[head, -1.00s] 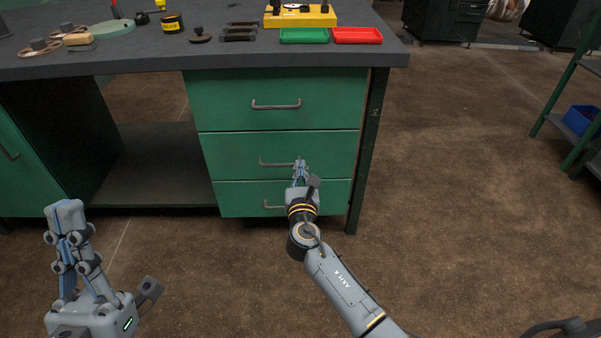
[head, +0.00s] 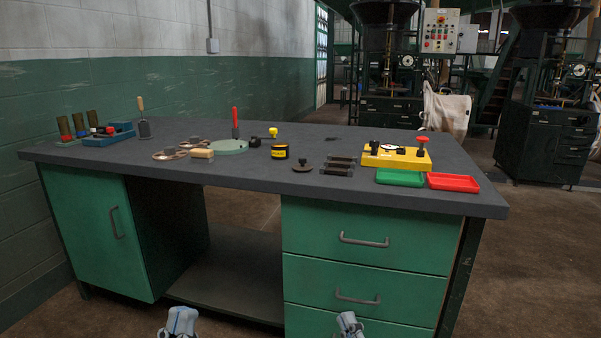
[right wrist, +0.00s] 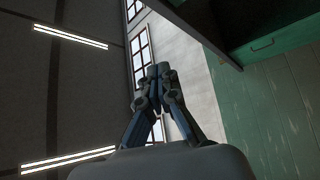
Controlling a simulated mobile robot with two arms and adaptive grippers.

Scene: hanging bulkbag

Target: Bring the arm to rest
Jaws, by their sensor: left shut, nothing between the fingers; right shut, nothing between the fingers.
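My left gripper (head: 180,320) shows only its fingertips at the bottom edge of the head view, in front of the bench. It is shut and empty. My right gripper (head: 348,322) also shows only its tip at the bottom edge, in front of the lower drawers. In the right wrist view my right gripper (right wrist: 158,72) points up, with its fingers together and nothing between them. Both arms are otherwise outside the head view.
The green workbench (head: 365,230) with drawers stands ahead. Its dark top carries a yellow fixture (head: 397,158), a green tray (head: 400,178), a red tray (head: 453,182) and several tools. Machines and a white bulk bag (head: 447,112) stand behind. Floor right of the bench is clear.

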